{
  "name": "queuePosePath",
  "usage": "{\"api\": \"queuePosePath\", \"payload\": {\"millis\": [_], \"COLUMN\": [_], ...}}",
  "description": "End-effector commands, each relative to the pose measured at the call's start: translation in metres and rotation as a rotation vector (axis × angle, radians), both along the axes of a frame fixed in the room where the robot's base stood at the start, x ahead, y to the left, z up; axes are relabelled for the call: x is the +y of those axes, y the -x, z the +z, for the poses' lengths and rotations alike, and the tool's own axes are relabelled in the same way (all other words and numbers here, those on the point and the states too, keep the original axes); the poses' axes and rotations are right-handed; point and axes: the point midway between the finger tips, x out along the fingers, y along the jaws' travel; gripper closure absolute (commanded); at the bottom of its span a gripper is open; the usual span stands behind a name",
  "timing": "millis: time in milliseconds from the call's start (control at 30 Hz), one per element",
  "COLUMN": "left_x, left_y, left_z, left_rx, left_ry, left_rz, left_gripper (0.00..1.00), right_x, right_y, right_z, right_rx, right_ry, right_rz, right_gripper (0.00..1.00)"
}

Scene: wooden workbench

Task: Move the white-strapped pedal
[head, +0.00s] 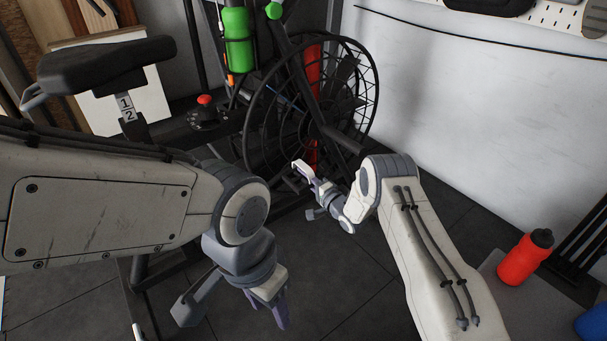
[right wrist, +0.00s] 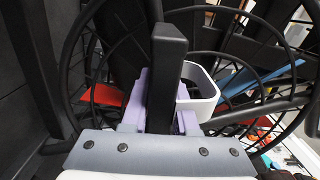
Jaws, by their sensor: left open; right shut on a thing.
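The white-strapped pedal (head: 302,169) is low on the exercise bike, in front of the fan wheel. In the right wrist view its white strap (right wrist: 203,92) forms a loop to the right of a dark bar. My right gripper (head: 314,182) is at the pedal; in the right wrist view its purple fingers (right wrist: 165,112) are shut around the dark part beside the strap. The fingers hide some of the pedal. My left gripper (head: 281,308) is open and empty, pointing down over the floor, away from the bike.
The fan wheel (head: 362,88) in its wire cage stands close behind the pedal. A black saddle (head: 105,65) and a red-topped knob (head: 204,101) are at left. A green bottle (head: 238,38) sits on the frame. A red bottle (head: 525,258) stands at right. Floor between is clear.

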Motion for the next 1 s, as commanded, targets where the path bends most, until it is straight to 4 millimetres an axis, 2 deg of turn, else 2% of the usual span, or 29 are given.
{"api": "queuePosePath", "payload": {"millis": [267,767,800,867,1000], "left_x": [0.0000,0.0000,0.0000,0.0000,0.0000], "left_y": [0.0000,0.0000,0.0000,0.0000,0.0000], "left_z": [0.0025,0.0027,0.0027,0.0027,0.0027], "left_rx": [0.000,0.000,0.000,0.000,0.000], "left_ry": [0.000,0.000,0.000,0.000,0.000], "left_rz": [0.000,0.000,0.000,0.000,0.000], "left_gripper": [0.50,0.50,0.50,0.50,0.50], "right_x": [0.0012,0.0014,0.0014,0.0013,0.0014], "right_y": [0.0032,0.0036,0.0036,0.0034,0.0021], "right_z": [-0.0058,-0.0069,-0.0069,-0.0067,-0.0048], "right_rx": [0.060,0.070,0.070,0.070,0.067], "right_ry": [-0.069,-0.082,-0.082,-0.082,-0.083], "right_rz": [0.005,0.006,0.006,0.005,0.005], "right_gripper": [1.00,1.00,0.65,0.43,0.43]}}
